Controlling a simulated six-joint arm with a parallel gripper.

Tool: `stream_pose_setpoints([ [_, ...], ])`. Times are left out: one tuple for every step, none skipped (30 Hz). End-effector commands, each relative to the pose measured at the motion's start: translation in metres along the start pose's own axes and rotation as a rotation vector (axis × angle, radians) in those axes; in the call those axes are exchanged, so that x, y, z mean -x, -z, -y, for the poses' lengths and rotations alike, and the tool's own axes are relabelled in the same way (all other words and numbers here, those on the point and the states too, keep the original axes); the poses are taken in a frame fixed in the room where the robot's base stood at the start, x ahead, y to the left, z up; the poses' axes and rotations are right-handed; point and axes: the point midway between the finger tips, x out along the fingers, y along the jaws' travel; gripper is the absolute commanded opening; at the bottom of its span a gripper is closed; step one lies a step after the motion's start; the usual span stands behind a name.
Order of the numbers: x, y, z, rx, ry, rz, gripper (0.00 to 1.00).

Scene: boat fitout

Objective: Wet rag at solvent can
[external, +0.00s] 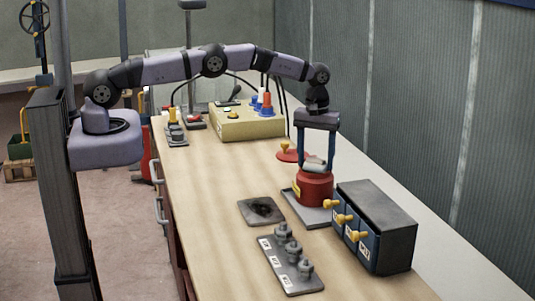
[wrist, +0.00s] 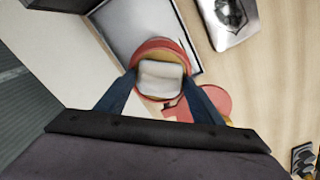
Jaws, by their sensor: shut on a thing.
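My gripper (external: 316,168) points down over the red solvent can (external: 315,188) and is shut on a pale, off-white rag (external: 313,164). The rag sits between the two blue fingers, right at the can's top; I cannot tell whether it touches the can. In the wrist view the rag (wrist: 161,78) covers the middle of the can's top, and the can's red rim (wrist: 158,46) shows around it with a tan inner ring. My gripper also shows in the wrist view (wrist: 161,85). The can stands upright on a grey tray (external: 306,207).
A blue-fronted drawer box (external: 378,225) with yellow knobs stands close on the right. A dark stained plate (external: 262,211) lies left of the can, and a rack of grey fittings (external: 290,266) in front. A red disc with a yellow knob (external: 286,151) lies behind.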

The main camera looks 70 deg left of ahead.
Motion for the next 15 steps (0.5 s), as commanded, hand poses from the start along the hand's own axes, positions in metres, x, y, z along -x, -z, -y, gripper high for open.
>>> stream_pose_setpoints([
  [-0.003, -0.001, 0.001, 0.0, 0.005, 0.004, 0.43],
  [-0.003, -0.001, 0.001, 0.0, 0.005, 0.004, 0.43],
  [-0.003, -0.001, 0.001, 0.0, 0.005, 0.004, 0.43],
  [-0.003, -0.001, 0.001, 0.0, 0.005, 0.004, 0.43],
  [-0.003, -0.001, 0.002, 0.0, 0.005, 0.004, 0.43],
  [-0.003, -0.001, 0.002, 0.0, 0.005, 0.004, 0.43],
  [-0.002, -0.001, 0.002, 0.0, 0.005, 0.004, 0.43],
  [-0.002, -0.001, 0.002, 0.0, 0.005, 0.004, 0.43],
  [-0.001, -0.001, 0.002, 0.0, 0.005, 0.004, 0.43],
  [0.001, -0.001, 0.002, 0.0, 0.005, 0.004, 0.43],
  [0.002, -0.001, 0.002, 0.0, 0.005, 0.004, 0.43],
  [0.004, -0.001, 0.001, 0.0, 0.005, 0.004, 0.43],
  [0.006, -0.001, 0.001, 0.0, 0.004, 0.003, 0.43],
  [0.008, -0.001, 0.001, 0.0, 0.004, 0.003, 0.43],
  [0.011, -0.001, 0.001, 0.0, 0.003, 0.003, 0.43],
])
